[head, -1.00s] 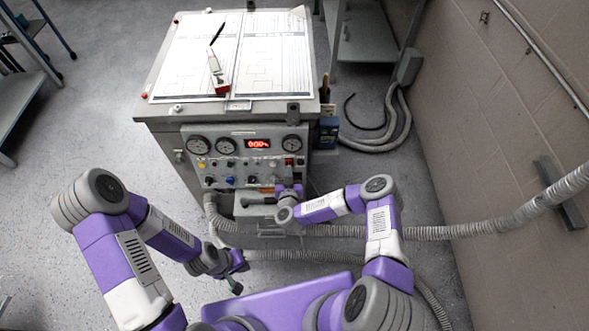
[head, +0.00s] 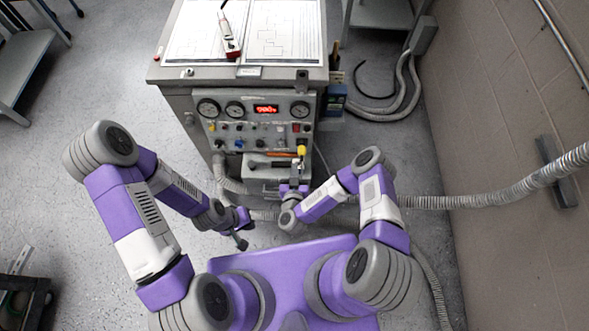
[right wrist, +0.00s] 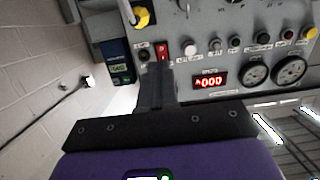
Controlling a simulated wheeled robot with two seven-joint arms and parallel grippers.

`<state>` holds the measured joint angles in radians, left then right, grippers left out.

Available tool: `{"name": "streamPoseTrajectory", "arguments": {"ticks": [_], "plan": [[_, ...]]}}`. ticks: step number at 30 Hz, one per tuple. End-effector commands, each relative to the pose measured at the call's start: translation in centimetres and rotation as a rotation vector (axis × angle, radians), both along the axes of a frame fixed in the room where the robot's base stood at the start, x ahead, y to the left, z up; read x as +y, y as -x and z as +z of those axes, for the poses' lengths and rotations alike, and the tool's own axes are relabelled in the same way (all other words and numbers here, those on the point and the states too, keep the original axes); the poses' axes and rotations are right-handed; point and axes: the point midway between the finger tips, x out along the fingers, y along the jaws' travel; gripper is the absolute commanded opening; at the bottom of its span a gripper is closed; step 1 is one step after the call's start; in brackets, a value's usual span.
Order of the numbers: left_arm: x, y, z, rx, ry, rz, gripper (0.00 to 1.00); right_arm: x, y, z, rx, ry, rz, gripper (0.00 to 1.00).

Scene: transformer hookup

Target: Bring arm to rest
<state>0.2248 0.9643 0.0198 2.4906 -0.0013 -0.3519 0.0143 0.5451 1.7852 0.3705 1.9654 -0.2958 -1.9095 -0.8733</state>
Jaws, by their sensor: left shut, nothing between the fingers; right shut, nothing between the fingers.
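My right arm (head: 378,200) is bent, and its gripper (head: 297,172) is in front of the lower right part of the console's control panel (head: 225,130). In the right wrist view the right gripper's fingers (right wrist: 156,85) are closed together and empty, in front of the panel near a red switch (right wrist: 163,50). Whether they touch the panel I cannot tell. A yellow part (right wrist: 141,17) is up and left of the fingertips. My left arm (head: 137,225) is bent, with its gripper (head: 241,238) low in front of the console, shut and empty.
The console (head: 175,100) carries gauges, knobs and a lit red display (head: 266,109). Paper sheets (head: 275,35) and a red-and-white device (head: 229,40) lie on top. Grey hoses (head: 470,202) run right towards the wall (head: 510,110). The floor (head: 100,85) at left is open.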

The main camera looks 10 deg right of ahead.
Motion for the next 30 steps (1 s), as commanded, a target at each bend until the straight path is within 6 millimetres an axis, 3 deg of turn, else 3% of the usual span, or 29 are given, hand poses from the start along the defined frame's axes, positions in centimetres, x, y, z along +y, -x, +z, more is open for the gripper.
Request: {"name": "streamPoseTrajectory", "arguments": {"ticks": [21, 26, 30], "plan": [[0.0, 0.0, 0.1, 0.0, 0.0, 0.0, 0.0, 0.1, 0.2, 0.0, 0.004, -0.004, 0.01, 0.0], [0.0, 0.0, 0.1, 0.0, 0.0, 0.0, 0.0, 1.2, -0.3, -0.1, 0.074, -0.071, 0.13, 0.0], [0.0, 0.0, 0.1, 0.0, 0.0, 0.0, 0.0, 2.6, 0.4, -0.7, 0.25, -0.188, 0.295, 0.0]]}}
